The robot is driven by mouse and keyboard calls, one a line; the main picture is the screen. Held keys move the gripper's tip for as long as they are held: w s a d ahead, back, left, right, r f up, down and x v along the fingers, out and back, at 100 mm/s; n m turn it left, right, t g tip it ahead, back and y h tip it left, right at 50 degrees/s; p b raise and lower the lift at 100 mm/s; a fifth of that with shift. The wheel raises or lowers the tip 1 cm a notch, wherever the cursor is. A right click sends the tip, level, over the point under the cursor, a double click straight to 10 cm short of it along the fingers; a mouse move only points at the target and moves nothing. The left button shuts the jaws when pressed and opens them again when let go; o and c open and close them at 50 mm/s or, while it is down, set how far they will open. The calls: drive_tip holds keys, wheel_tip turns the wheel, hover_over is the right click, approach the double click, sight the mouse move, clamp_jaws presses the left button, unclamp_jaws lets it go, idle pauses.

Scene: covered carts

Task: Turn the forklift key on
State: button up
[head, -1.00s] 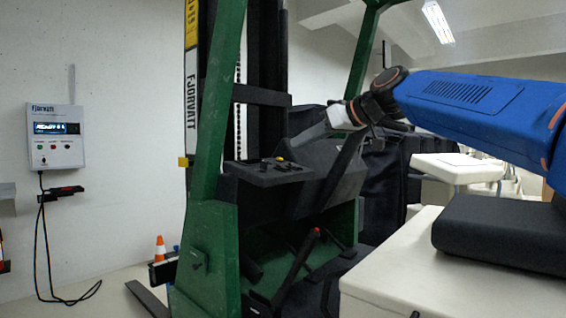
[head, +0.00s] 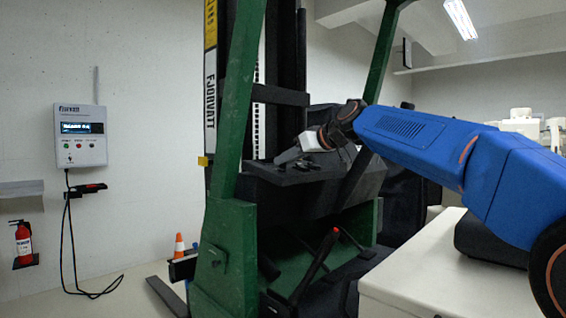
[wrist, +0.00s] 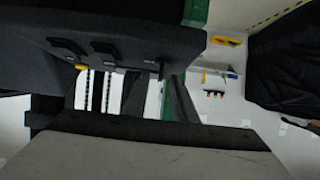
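The green and black forklift (head: 232,245) stands in front of me. Its dark control console (head: 330,180) carries small black levers (head: 300,167). My gripper (head: 281,158) is low over the console's top, close to these levers; whether it touches them I cannot tell. In the wrist view the console (wrist: 140,22) fills the top, with black levers (wrist: 108,49) and a small yellow piece (wrist: 80,67) on it. I cannot make out a key for certain. A grey and black part of my gripper fills the bottom. Its finger opening is unclear in both views.
An orange cone (head: 179,245) stands behind the forklift. A red-tipped lever (head: 318,262) rises below the console.

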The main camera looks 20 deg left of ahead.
drive_tip(key=shift+x, duration=1.1)
drive_tip(key=shift+c, duration=0.6)
clamp_jaws()
drive_tip(key=shift+m, duration=0.3)
drive_tip(key=shift+m+t+h, duration=1.9)
drive_tip(key=shift+m+t, duration=0.3)
drive_tip(key=shift+m, duration=0.6)
drive_tip(key=m+t+h, duration=0.1)
drive_tip(key=m+h, duration=0.2)
drive_tip(key=m, duration=0.1)
drive_tip(key=shift+t, duration=0.4)
drive_tip(key=shift+f+m+h, duration=0.1)
drive_tip(key=shift+m+h, duration=1.3)
